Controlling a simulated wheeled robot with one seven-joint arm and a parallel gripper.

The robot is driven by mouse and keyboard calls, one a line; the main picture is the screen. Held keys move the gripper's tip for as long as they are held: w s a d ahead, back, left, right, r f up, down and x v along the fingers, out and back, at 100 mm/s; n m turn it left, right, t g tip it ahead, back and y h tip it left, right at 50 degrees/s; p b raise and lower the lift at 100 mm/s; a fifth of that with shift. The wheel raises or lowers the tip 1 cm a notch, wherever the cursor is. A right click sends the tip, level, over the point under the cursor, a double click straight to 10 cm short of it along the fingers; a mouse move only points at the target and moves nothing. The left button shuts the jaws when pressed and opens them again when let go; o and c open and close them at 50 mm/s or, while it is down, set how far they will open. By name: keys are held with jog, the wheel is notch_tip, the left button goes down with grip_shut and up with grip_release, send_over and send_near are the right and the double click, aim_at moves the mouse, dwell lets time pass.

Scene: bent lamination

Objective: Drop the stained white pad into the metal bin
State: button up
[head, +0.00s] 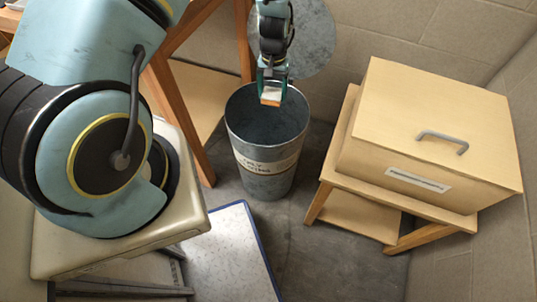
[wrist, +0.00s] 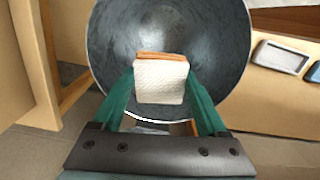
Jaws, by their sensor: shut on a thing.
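The metal bin (head: 263,165) stands on the floor in the middle of the head view, open at the top, with a label band around it. Its grey inside (wrist: 115,45) fills the upper middle of the wrist view. My gripper (head: 271,88) is over the bin's mouth and shut on the white pad (wrist: 160,82). The pad is white and textured, with an orange-brown band along its far edge. In the head view the pad (head: 271,97) is a small pale and orange patch between the green fingers. The bin looks empty where its inside shows.
A round metal lid (head: 310,40) leans on the wall behind the bin. A wooden box (head: 430,130) with a grey handle sits on a low stand to the right. A wooden table leg (head: 180,110) stands close on the left. Bare floor (head: 330,250) lies in front.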

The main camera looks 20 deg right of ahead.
jog(key=shift+f, duration=0.65)
jog(key=o, duration=1.5)
jog(key=shift+r, duration=0.15)
notch_tip(320, 180, up, 11)
jog(key=b, duration=0.2)
jog(key=shift+w+d+f, duration=0.15)
jog(key=shift+f, duration=0.05)
